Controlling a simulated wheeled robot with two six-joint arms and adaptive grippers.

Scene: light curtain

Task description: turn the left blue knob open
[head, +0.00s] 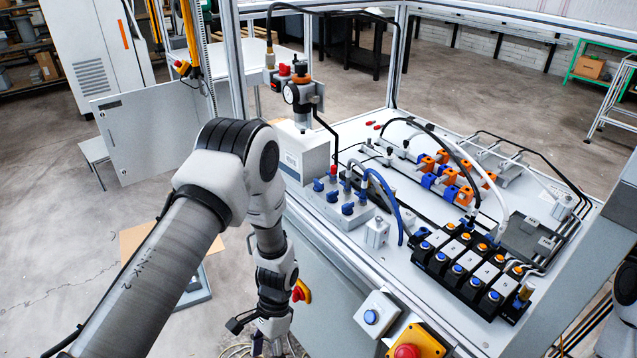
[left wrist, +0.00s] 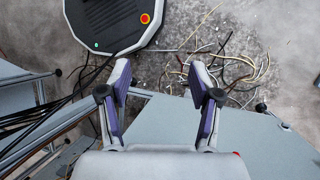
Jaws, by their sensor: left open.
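Several small blue knobs sit on a grey block on the machine's top plate in the head view. The leftmost blue knob (head: 318,185) is at the block's left edge, and another blue knob (head: 348,208) is at its front. I cannot tell from here how far they are turned. My left gripper (head: 272,345) hangs low at the bottom of the head view, below and in front of the knobs, well apart from them. In the left wrist view its two fingers (left wrist: 160,72) are spread and empty above the floor. My right gripper is not in view.
A black valve bank (head: 470,265) with blue and orange buttons stands at right on the plate. A blue hose (head: 388,190) arches beside the knobs. Aluminium posts (head: 236,60) frame the machine. A red emergency button (head: 406,351) is at the front. Loose cables (left wrist: 225,75) lie on the floor.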

